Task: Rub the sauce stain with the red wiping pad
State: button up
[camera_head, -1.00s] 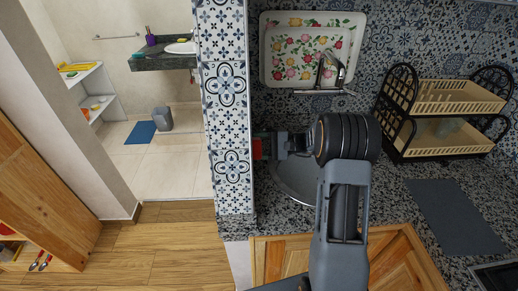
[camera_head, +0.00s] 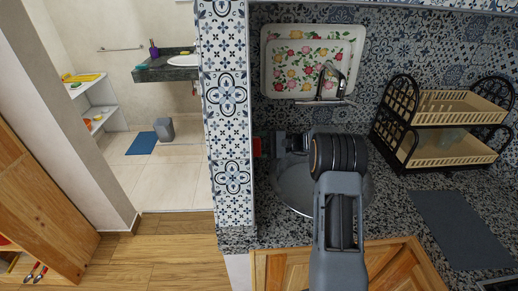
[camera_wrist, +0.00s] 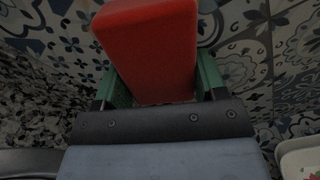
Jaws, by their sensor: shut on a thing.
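My gripper (camera_head: 268,146) is shut on the red wiping pad (camera_head: 257,147), at the left end of the granite counter. The pad is close to the tiled side wall in the head view; I cannot tell whether it touches it. In the wrist view the red pad (camera_wrist: 150,48) fills the top middle, between the green fingers of my gripper (camera_wrist: 158,88). Patterned tiles lie behind it. I see no sauce stain in either view; the pad and my arm may hide it.
The round sink (camera_head: 296,190) lies under my arm, with the tap (camera_head: 328,82) behind it. Flowered trays (camera_head: 311,62) lean on the back wall. A dish rack (camera_head: 440,122) and a grey mat (camera_head: 461,228) are on the right. The tiled wall (camera_head: 229,130) bounds the counter's left side.

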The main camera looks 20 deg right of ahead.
aim_at(260, 154)
jog(key=shift+w+d, duration=0.2)
jog(key=shift+w, duration=0.7)
jog(key=shift+w+d, duration=0.2)
jog(key=shift+w, duration=0.65)
jog(key=shift+a+r+p, duration=0.1)
jog(key=shift+r+p, duration=0.25)
jog(key=shift+r, duration=0.65)
jog(key=shift+s+a+b, duration=0.2)
jog(key=shift+s+b, duration=0.2)
jog(key=shift+s, duration=0.4)
jog(key=shift+s+a+b, duration=0.15)
jog(key=shift+s+b, duration=0.2)
jog(key=shift+s, duration=0.5)
jog(key=shift+s+a+b, duration=0.2)
jog(key=shift+s+b, duration=0.2)
jog(key=shift+s, duration=0.4)
jog(key=shift+s+a+b, duration=0.2)
jog(key=shift+s+b, duration=0.15)
jog(key=shift+s, duration=0.9)
jog(key=shift+s+a+b, duration=0.15)
jog(key=shift+s+b, duration=0.2)
jog(key=shift+s, duration=0.85)
jog(key=s, duration=0.3)
jog(key=shift+a+r+b, duration=0.1)
jog(key=shift+a+b, duration=0.2)
jog(key=shift+a, duration=0.1)
